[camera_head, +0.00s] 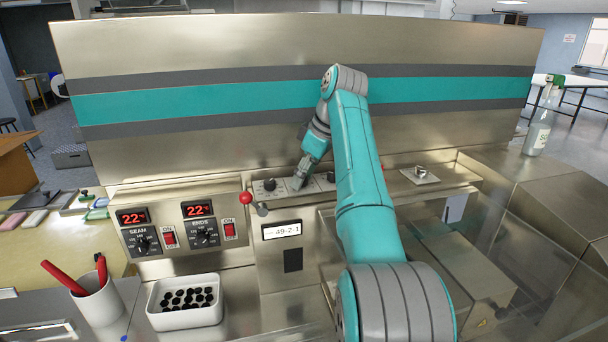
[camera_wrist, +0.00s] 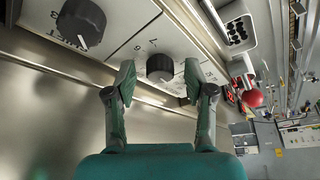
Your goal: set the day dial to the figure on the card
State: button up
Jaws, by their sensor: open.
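My gripper (camera_wrist: 157,82) is open, its two fingers spread on either side of a dark round dial knob (camera_wrist: 160,68) on a pale panel with printed figures. It is not closed on the knob. In the head view my gripper (camera_head: 300,183) is low over the dial panel, beside a black dial (camera_head: 270,185) on its left. Another dial (camera_head: 330,178) shows on its right, partly hidden by my arm. A larger dark knob (camera_wrist: 82,20) shows in the wrist view. I cannot tell which dial is the day dial. The white card (camera_head: 282,231) appears to read 49-2-1.
A red ball lever (camera_head: 246,198) stands just left of the dial panel; its ball also shows in the wrist view (camera_wrist: 253,98). SEAM (camera_head: 142,242) and ENDS (camera_head: 204,235) dials sit lower left. A white tray (camera_head: 160,318) of black pieces and a pen cup (camera_head: 100,308) stand in front.

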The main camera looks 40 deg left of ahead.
jog(key=shift+c, duration=0.3)
grip_shut()
jog(key=shift+m, duration=0.3)
jog(key=m+t, duration=0.2)
jog(key=m, duration=0.3)
jog(key=shift+s, duration=0.15)
jog(key=m+t+h, duration=0.1)
jog(key=m, duration=0.2)
jog(key=m+t, duration=0.1)
jog(key=m, duration=0.2)
jog(key=shift+s+a+m+h, duration=0.1)
jog(key=shift+a+m+h, duration=0.05)
jog(key=shift+m+h, duration=0.2)
jog(key=m+h, duration=0.1)
jog(key=m, duration=0.2)
jog(key=m+t+h, duration=0.1)
jog(key=m, duration=0.2)
jog(key=shift+a, duration=0.1)
jog(key=m+h, duration=0.2)
jog(key=m, duration=0.3)
jog(key=shift+m, duration=0.25)
jog(key=shift+h, duration=0.25)
